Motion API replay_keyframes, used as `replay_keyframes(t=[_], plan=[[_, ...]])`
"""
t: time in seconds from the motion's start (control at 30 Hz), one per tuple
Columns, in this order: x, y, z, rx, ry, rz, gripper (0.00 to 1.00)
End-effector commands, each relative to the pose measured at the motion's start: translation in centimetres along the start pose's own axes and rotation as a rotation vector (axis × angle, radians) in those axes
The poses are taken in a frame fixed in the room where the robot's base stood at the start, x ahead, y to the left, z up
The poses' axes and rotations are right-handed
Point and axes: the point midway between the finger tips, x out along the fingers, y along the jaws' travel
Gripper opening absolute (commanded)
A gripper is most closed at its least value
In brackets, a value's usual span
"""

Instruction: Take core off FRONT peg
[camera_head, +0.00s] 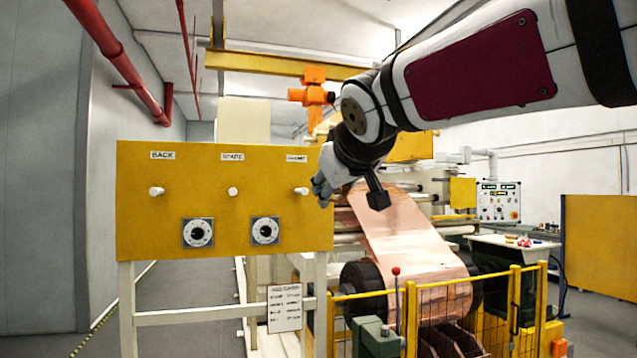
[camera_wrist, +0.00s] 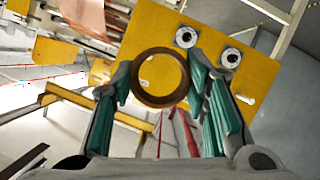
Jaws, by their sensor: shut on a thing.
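My gripper (camera_head: 322,188) is at the right end of the yellow peg board (camera_head: 200,240), just right of the white peg (camera_head: 301,191) under the partly covered right-hand label, which looks like FRONT. In the wrist view, the gripper (camera_wrist: 161,80) is shut on a brown ring-shaped core (camera_wrist: 160,102), with teal-padded fingers on either side. The core cannot be made out in the head view. The BACK peg (camera_head: 156,191) and the SPARE peg (camera_head: 233,191) are bare.
Two round grey fittings (camera_head: 198,233) (camera_head: 265,231) sit low on the board. A machine with a copper foil web (camera_head: 405,240) stands to the right, behind a yellow guard fence (camera_head: 470,310). A white placard (camera_head: 285,308) hangs below the board. Open floor lies at left.

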Motion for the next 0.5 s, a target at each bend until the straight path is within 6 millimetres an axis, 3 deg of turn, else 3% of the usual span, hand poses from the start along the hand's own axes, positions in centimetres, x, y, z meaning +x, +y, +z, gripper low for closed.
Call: replay_keyframes(t=[0.5], plan=[[-3.0,0.0,1.2,-0.001,0.001,0.0,0.3]])
